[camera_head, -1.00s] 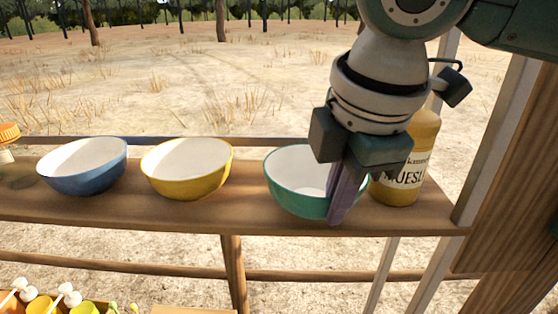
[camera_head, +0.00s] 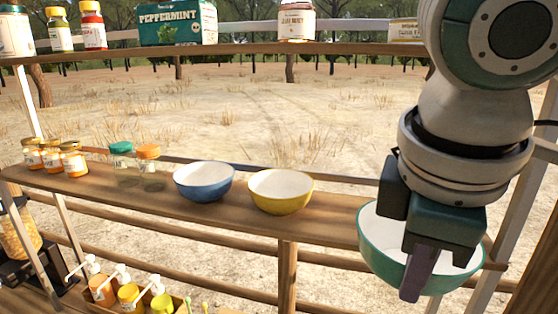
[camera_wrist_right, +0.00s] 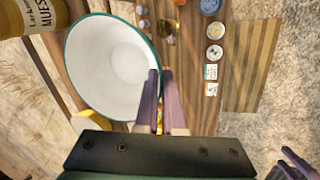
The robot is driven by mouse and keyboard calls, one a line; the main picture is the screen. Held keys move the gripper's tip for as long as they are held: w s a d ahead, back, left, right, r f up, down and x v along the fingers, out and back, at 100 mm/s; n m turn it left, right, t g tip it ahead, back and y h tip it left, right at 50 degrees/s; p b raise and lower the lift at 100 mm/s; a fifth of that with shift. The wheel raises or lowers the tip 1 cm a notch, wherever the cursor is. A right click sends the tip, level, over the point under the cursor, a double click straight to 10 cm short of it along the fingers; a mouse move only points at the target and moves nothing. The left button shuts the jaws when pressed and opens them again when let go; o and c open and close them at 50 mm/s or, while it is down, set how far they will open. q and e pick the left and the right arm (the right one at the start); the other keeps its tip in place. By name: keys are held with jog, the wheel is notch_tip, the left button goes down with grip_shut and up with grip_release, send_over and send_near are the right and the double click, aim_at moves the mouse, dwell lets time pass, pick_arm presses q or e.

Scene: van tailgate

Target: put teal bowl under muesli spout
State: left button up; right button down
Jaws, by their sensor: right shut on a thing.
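The teal bowl (camera_head: 379,240), white inside, is held by its rim in my right gripper (camera_head: 420,275), near the right end of the middle shelf. In the right wrist view the bowl (camera_wrist_right: 108,68) lies left of my right gripper (camera_wrist_right: 161,90), with its rim at the fingers. A clear container of orange-brown flakes (camera_head: 18,235) on a dark base stands at the far left; its spout is not clear. A yellow muesli bottle (camera_wrist_right: 38,16) shows in the right wrist view. My left gripper (camera_wrist_right: 291,165) shows there at the lower right, its fingers apart.
A blue bowl (camera_head: 204,182) and a yellow bowl (camera_head: 280,192) stand on the middle shelf (camera_head: 110,190), left of the teal bowl. Several jars (camera_head: 72,160) are farther left. Pump bottles (camera_head: 128,293) sit below. An upper shelf (camera_head: 250,48) carries jars and a peppermint box (camera_head: 176,22).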

jog(key=s+d+r+m+g+h, duration=0.1)
jog(key=s+d+r+m+g, duration=0.1)
jog(key=s+r+m, duration=0.7)
jog(key=d+m, duration=0.1)
jog(key=m, duration=0.2)
jog(key=shift+d+r+g+h, duration=0.3)
jog(key=shift+d+r+g, duration=0.1)
